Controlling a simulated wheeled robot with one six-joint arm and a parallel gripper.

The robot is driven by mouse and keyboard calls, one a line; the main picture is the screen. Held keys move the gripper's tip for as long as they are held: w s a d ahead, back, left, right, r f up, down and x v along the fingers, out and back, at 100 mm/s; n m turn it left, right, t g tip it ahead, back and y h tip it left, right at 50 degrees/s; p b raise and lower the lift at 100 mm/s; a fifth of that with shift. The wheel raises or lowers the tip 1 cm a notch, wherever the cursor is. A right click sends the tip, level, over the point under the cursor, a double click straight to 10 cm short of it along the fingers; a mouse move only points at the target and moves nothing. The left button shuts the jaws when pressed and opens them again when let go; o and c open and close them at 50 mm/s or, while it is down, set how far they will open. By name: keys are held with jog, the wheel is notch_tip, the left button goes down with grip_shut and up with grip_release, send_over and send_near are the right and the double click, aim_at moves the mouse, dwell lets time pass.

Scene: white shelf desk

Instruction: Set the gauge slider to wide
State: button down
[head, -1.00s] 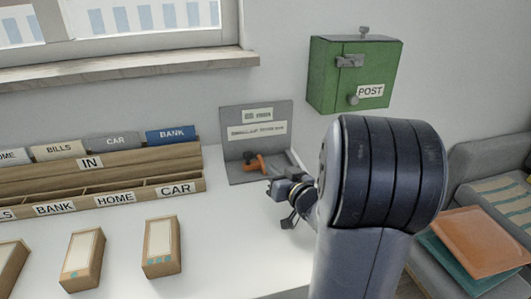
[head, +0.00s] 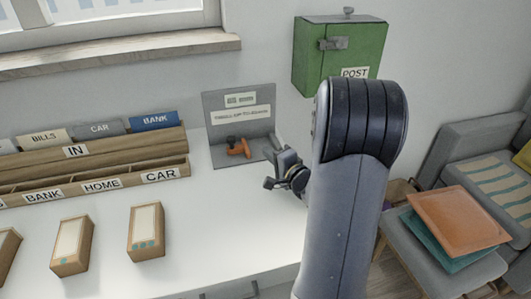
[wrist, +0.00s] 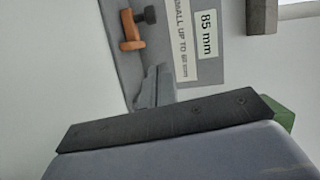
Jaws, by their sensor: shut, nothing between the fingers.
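The gauge is a grey board (head: 216,104) standing at the back of the white desk, with an upper label and a second label whose text is hard to read in the head view. Its orange slider (head: 238,148), with a dark knob, sits low near the middle of the gauge. In the wrist view the orange slider (wrist: 131,32) shows at the upper left, beside labels reading "85 mm" and "SMALL UP TO 85 mm". My gripper (head: 277,172) is shut and empty, just right of the gauge and apart from the slider. My arm hides part of the desk.
A wooden sorter (head: 95,170) with labelled slots stands left of the gauge. Several small wooden boxes, one of them here (head: 146,232), stand in front of it. A green POST box (head: 340,52) hangs above right. The desk between boxes and arm is clear.

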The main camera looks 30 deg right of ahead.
aim_at(248, 153)
jog(key=w, duration=0.5)
jog(key=w+a, duration=0.1)
jog(key=w, duration=0.1)
jog(key=shift+w+f+b, duration=0.3)
jog(key=shift+f, duration=0.1)
jog(key=shift+w+a+f, duration=0.1)
jog(key=shift+w+a, duration=0.65)
jog(key=shift+a, duration=0.2)
jog(key=shift+w+a, duration=0.45)
jog(key=shift+a, duration=0.1)
